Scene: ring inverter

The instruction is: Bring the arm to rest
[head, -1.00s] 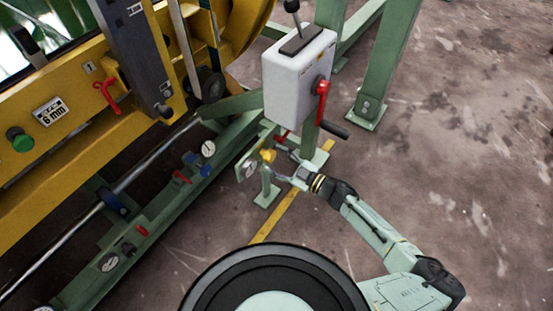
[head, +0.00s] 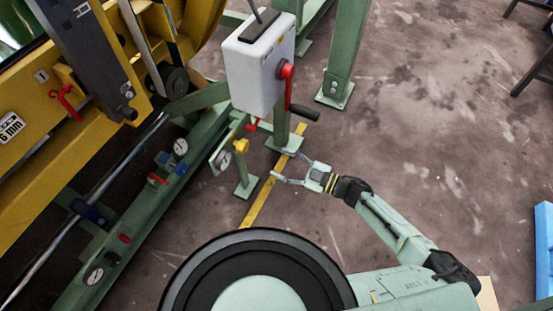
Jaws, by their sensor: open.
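My gripper (head: 290,168) is open and empty, its two fingers spread and pointing left. It is over the floor just right of the yellow floor line. A small yellow knob (head: 241,146) on a green post stands left of the fingertips, with a clear gap between them. My arm (head: 395,225) reaches from the lower right, bent at the elbow, touching nothing that I can see.
A grey control box (head: 253,65) with a red lever (head: 287,70) and a black handle stands above my gripper. The yellow machine (head: 60,140) with gauges and valves fills the left. A blue object (head: 544,245) is at the right edge.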

